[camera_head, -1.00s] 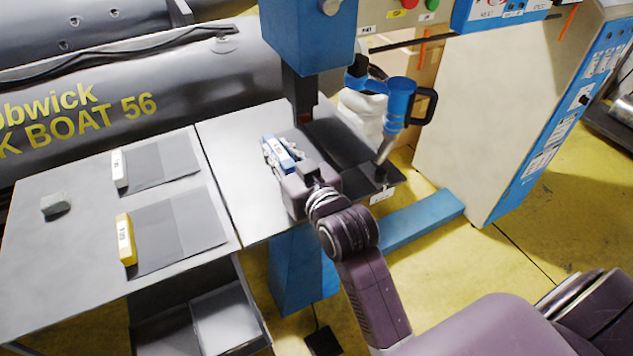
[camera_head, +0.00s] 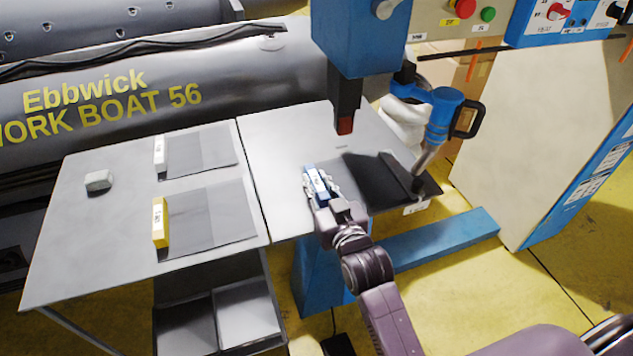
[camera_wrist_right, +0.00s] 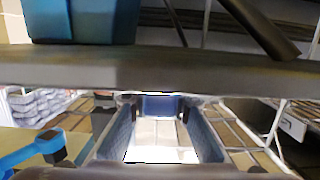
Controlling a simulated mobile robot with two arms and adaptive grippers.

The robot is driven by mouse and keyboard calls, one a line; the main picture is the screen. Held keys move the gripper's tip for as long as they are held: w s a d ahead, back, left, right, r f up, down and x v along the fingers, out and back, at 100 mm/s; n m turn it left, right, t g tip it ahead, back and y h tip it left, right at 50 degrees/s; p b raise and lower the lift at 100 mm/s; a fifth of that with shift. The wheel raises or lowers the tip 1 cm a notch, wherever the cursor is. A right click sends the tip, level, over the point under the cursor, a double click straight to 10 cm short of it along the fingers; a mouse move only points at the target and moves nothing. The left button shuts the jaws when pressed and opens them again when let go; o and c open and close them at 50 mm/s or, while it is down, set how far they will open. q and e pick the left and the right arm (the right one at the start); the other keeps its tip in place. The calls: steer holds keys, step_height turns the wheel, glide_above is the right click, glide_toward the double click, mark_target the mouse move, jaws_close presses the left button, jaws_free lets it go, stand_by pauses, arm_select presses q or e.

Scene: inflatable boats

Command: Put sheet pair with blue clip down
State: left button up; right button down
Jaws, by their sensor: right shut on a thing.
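My right gripper (camera_head: 322,187) is shut on the blue clip (camera_head: 316,180), at the right end of the worktable under the press head. The clip has a white label on its face. A dark sheet pair (camera_head: 372,175) lies to the right of the clip, partly over the press's lower arm; the gripper hides where it joins the clip. In the right wrist view, a blue part (camera_wrist_right: 160,104) shows between the two fingers. I cannot tell whether the sheets touch the table. My left gripper is not in view.
Sheet pairs with a white clip (camera_head: 159,153) and a yellow clip (camera_head: 160,222) lie on the left table (camera_head: 95,245), beside a grey block (camera_head: 99,181). The blue press head (camera_head: 358,38) hangs above my gripper. A blue handheld tool (camera_head: 442,115) stands to the right.

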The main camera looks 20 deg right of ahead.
steer(key=c, duration=1.8)
jaws_free()
steer(key=shift+o, duration=0.2)
steer(key=shift+s, duration=0.15)
steer(key=s+r+b, duration=0.1)
steer(key=s+r, duration=0.1)
steer(key=s, duration=0.9)
steer(key=shift+s+d, duration=0.15)
steer(key=shift+s, duration=0.15)
steer(key=shift+f, duration=0.1)
